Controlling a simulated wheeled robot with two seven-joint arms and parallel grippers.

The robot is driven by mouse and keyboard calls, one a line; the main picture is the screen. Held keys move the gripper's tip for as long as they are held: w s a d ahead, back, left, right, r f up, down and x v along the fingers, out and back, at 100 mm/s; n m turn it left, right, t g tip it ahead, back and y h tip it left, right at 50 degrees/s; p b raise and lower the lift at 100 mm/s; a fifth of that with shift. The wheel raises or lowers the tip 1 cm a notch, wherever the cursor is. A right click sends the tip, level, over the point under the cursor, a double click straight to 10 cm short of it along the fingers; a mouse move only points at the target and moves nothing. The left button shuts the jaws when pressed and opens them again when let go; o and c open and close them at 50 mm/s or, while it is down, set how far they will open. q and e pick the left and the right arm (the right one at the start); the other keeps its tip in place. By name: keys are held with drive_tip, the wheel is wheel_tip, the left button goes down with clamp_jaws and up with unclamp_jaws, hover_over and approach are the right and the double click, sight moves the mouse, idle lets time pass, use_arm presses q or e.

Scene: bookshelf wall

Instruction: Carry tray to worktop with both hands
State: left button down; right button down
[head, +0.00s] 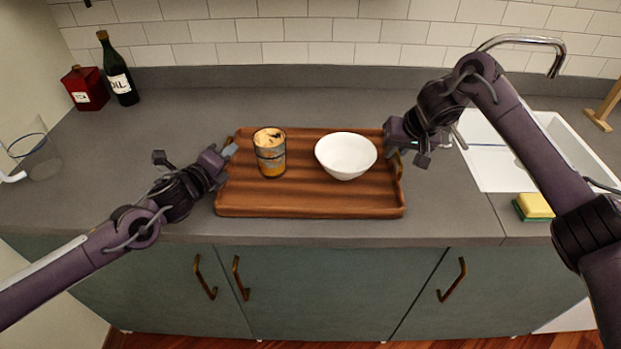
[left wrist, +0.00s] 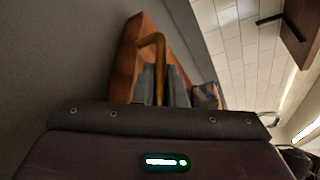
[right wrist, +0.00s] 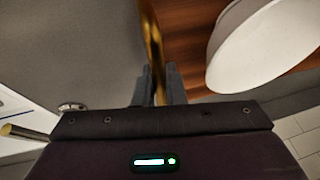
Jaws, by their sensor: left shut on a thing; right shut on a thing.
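The brown wooden tray (head: 310,200) lies on the grey worktop (head: 110,165), near its front edge. A patterned glass or tin (head: 270,155) with a brownish top stands on the tray left of its middle. A white bowl (head: 346,156) sits on the tray right of the middle. My left gripper (head: 229,152) is at the tray's left end, and in the left wrist view its fingers close on the brass handle (left wrist: 160,70). My right gripper (head: 393,153) is at the right end, shut on the other brass handle (right wrist: 153,50).
A white sink (head: 485,165) with a chrome tap (head: 555,60) is at the right, with a yellow-green sponge (head: 535,206) in front. A dark oil bottle (head: 119,75), a red tin (head: 85,90) and a clear glass jug (head: 35,150) stand at the left.

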use_arm(q)
drive_tip(key=shift+w+a+f, duration=0.1)
drive_tip(key=shift+f, duration=0.1)
use_arm(e)
drive_tip(key=shift+d+f, duration=0.1)
drive_tip(key=shift+f, duration=0.2)
use_arm(q)
drive_tip(key=c, duration=1.5)
unclamp_jaws()
drive_tip(key=shift+s, duration=0.2)
use_arm(e)
drive_tip(key=c, duration=1.5)
unclamp_jaws()
drive_tip(key=shift+s+r, duration=0.1)
drive_tip(key=shift+r, duration=0.05)
use_arm(q)
drive_tip(key=shift+s, duration=0.1)
drive_tip(key=shift+s+a, duration=0.15)
drive_tip(key=shift+s, duration=0.1)
drive_tip(key=v, duration=1.1)
drive_tip(key=shift+w+r, duration=0.1)
drive_tip(key=shift+r, duration=0.05)
use_arm(e)
drive_tip(key=shift+r, duration=0.1)
drive_tip(key=v, duration=1.1)
drive_tip(key=shift+s+r, duration=0.2)
drive_tip(key=shift+r, duration=0.15)
